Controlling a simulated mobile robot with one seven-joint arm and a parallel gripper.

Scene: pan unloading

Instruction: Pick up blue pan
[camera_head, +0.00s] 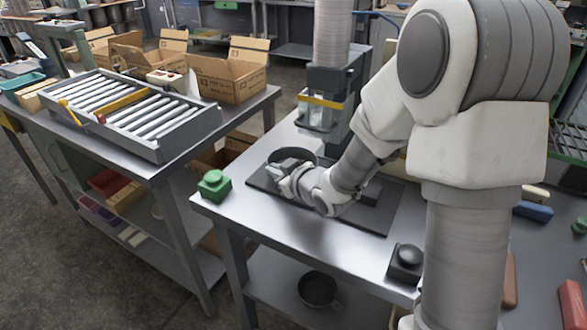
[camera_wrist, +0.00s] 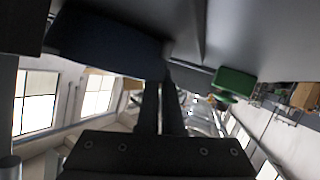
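A round, dark pan (camera_head: 292,155) sits on the dark plate under the press, its rim showing above my wrist. Its blue colour hardly shows in the head view. A very dark navy shape (camera_wrist: 105,42), which looks like the pan, fills the upper left of the wrist view. My gripper (camera_head: 284,180) is low at the near side of the pan. In the wrist view, my two dark fingers (camera_wrist: 162,85) are close together, their tips at the navy shape's right edge. Shadow hides whether anything is between them, and I cannot make out the handle.
A green button box (camera_head: 214,184) stands left of my gripper and also shows in the wrist view (camera_wrist: 235,82). A black button box (camera_head: 406,262) is at the front right. The press (camera_head: 330,95) rises behind. Another dark pan (camera_head: 318,290) is on the lower shelf.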

